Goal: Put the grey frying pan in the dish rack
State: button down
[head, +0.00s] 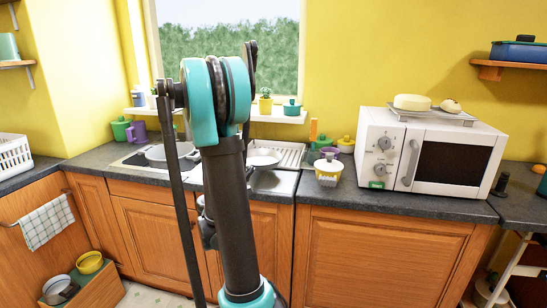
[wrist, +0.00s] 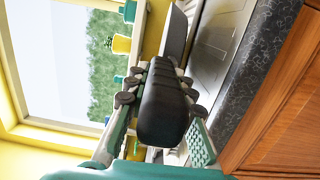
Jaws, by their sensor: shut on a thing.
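My gripper (wrist: 158,95) is shut on the black handle (wrist: 163,110) of the grey frying pan. The pan's grey body (wrist: 175,35) shows nearly edge-on beyond the fingers in the wrist view. In the head view my arm hides the gripper and handle. A pale grey disc that looks like the pan (head: 265,158) shows just right of the arm. A pale slatted rack (head: 293,153), apparently the dish rack, lies on the counter beneath the window, right beside the disc. I cannot tell whether the pan touches it.
A round grey shape (head: 168,152) is at the sink, left of my arm. A white and yellow container (head: 328,172) and a white microwave (head: 432,152) stand to the right. Small pots line the windowsill (head: 275,117). A white basket (head: 14,155) stands far left.

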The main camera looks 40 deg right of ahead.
aim_at(263, 163)
jog(key=x, duration=1.7)
jog(key=shift+w+d+f, duration=0.1)
jog(key=shift+d+f, duration=0.05)
jog(key=shift+f, duration=0.8)
jog(key=shift+w+d+f, duration=0.1)
jog(key=shift+d+f, duration=0.05)
jog(key=shift+f, duration=0.75)
jog(key=c, duration=1.3)
grip_release()
jog(key=shift+s, duration=0.1)
jog(key=v, duration=1.2)
